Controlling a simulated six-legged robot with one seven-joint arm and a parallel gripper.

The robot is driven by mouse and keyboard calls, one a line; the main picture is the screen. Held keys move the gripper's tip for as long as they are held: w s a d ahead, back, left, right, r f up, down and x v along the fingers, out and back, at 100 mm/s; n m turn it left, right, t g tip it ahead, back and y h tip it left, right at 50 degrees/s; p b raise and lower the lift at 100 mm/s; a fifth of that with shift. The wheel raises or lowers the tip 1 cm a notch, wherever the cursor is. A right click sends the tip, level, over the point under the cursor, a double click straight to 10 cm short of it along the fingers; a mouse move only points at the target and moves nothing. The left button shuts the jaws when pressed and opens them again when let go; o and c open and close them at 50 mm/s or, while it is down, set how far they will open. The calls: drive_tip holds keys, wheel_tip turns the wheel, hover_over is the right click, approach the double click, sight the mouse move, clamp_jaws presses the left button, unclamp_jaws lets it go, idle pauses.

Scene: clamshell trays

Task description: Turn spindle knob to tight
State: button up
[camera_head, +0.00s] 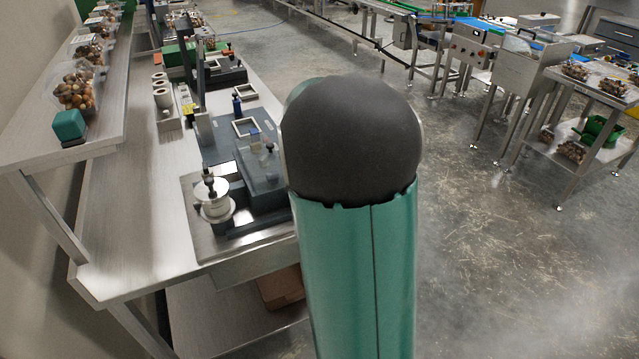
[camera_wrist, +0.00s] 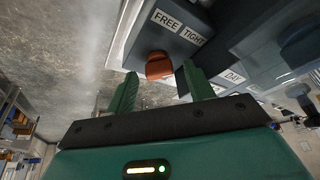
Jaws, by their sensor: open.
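The spindle knob (camera_wrist: 159,67) is a small orange-red knob on a dark grey housing (camera_wrist: 170,48) in the wrist view. White labels reading FREE (camera_wrist: 166,20) and TIGHT (camera_wrist: 193,36) are on the housing near it. Which label the knob points to cannot be told. My gripper (camera_wrist: 160,84) is open, with its two green fingers apart. The knob shows between and just beyond the fingertips, and no contact is visible. In the head view my green arm blocks the middle; neither the gripper nor the knob can be made out there.
A grey machine (camera_head: 265,170) with a white spool (camera_head: 214,205) stands on the metal bench (camera_head: 130,215). A shelf (camera_head: 40,150) with clamshell trays (camera_head: 75,93) runs along the left. Open floor (camera_head: 490,250) lies to the right, with a conveyor line beyond.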

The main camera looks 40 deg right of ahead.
drive_tip(key=v, duration=1.3)
drive_tip(key=shift+r, duration=0.35)
drive_tip(key=shift+a, duration=0.15)
drive_tip(key=s+a+n+t+y, duration=0.1)
drive_tip(key=s+a+n, duration=0.5)
drive_tip(key=a, duration=0.7)
drive_tip(key=s+a+n+t+y, duration=0.2)
drive_tip(key=s+a+n, duration=0.4)
drive_tip(key=a, duration=0.7)
drive_tip(key=s+y, duration=0.1)
drive_tip(key=s, duration=0.1)
drive_tip(key=shift+s, duration=0.3)
drive_tip(key=shift+o, duration=0.6)
